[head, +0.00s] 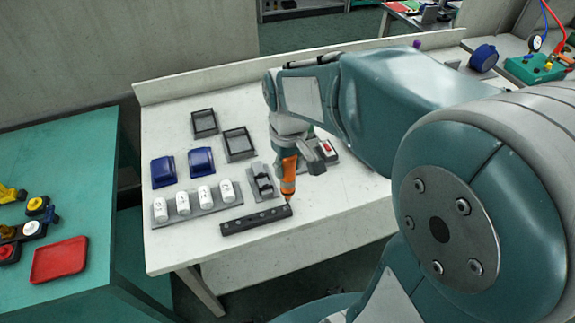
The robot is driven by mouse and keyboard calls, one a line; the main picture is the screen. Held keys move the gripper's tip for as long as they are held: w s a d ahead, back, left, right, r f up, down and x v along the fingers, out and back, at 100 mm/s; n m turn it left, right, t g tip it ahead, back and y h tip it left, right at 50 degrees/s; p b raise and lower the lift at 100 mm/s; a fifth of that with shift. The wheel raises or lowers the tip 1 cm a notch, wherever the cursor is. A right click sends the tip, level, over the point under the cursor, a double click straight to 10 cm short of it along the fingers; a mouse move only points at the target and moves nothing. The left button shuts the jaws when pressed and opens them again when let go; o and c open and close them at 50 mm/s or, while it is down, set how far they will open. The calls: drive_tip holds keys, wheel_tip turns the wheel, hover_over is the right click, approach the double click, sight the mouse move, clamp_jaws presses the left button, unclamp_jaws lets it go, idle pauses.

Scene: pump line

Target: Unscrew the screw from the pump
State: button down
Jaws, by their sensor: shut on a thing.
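My gripper (289,158) hangs over the right part of the white table, below my arm, which comes in from the right. It is shut on an orange and black driver-like tool (288,175). The tool points down, its lower tip near the right end of a dark bar with several holes (250,221); I cannot tell whether they touch. A small device with a red and white top (326,149) stands just right of the gripper, partly hidden; I cannot tell whether it is the pump. No screw can be made out at this size.
On the white table (330,218) are several white cylinders on a grey rack (195,204), two blue parts (201,160), two dark trays (204,123) and a grey fixture (262,182). A teal table with a red tray (60,260) stands left. The table's front right is clear.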

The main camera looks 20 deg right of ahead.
drive_tip(key=shift+r, duration=2)
